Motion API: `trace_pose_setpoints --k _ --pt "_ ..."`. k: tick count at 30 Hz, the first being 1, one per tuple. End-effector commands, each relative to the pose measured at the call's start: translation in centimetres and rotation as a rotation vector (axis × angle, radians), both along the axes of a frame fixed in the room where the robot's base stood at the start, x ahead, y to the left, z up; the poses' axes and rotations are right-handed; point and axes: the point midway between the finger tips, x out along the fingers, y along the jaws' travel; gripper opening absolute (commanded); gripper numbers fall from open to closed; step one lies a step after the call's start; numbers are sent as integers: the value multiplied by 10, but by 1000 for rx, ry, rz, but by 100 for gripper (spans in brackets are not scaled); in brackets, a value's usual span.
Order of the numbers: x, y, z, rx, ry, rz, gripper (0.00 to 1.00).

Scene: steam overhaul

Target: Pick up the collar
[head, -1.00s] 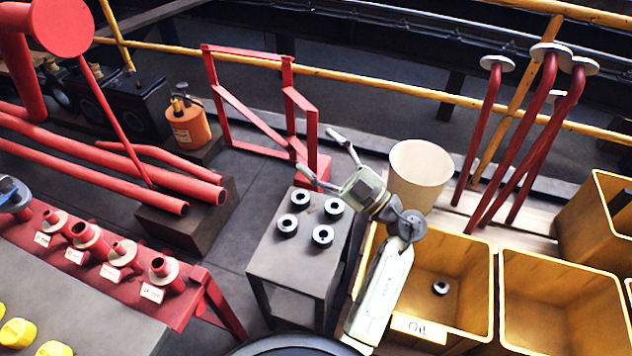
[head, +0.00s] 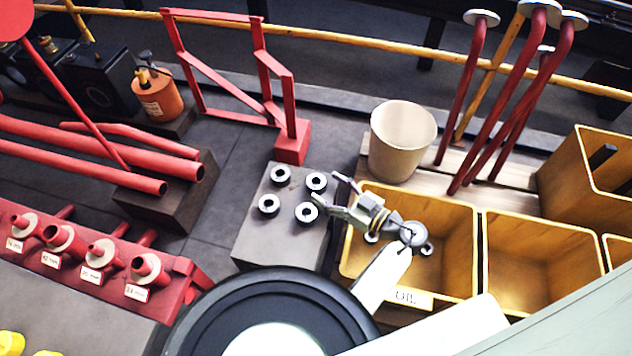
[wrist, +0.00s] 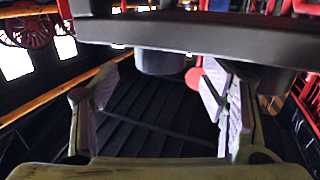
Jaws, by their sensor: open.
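Several dark ring collars with pale rims stand on a grey block (head: 280,238). One collar (head: 280,175) is at the back left, one (head: 316,182) at the back right, one (head: 269,205) at the front left and one (head: 306,212) at the front right. My gripper (head: 331,191) is open and empty, its fingers pointing left at the block's right edge, close beside the two right collars. I cannot tell its height over the block. In the wrist view my gripper (wrist: 160,95) shows both fingers apart; no collar is clearly recognisable between them.
The yellow OIL bin (head: 462,212) lies under my arm, with another yellow bin (head: 535,265) to its right. A beige bucket (head: 401,150) stands behind my gripper. A red frame (head: 291,145) rises behind the block. A red rack (head: 180,275) is to the left.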

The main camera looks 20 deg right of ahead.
Motion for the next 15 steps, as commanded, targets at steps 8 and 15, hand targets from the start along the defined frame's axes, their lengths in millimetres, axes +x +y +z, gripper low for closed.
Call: trace_pose_setpoints --k 8,15 --pt "32 23 1 1 1 1 66" --pt "37 26 0 -1 -1 0 66"
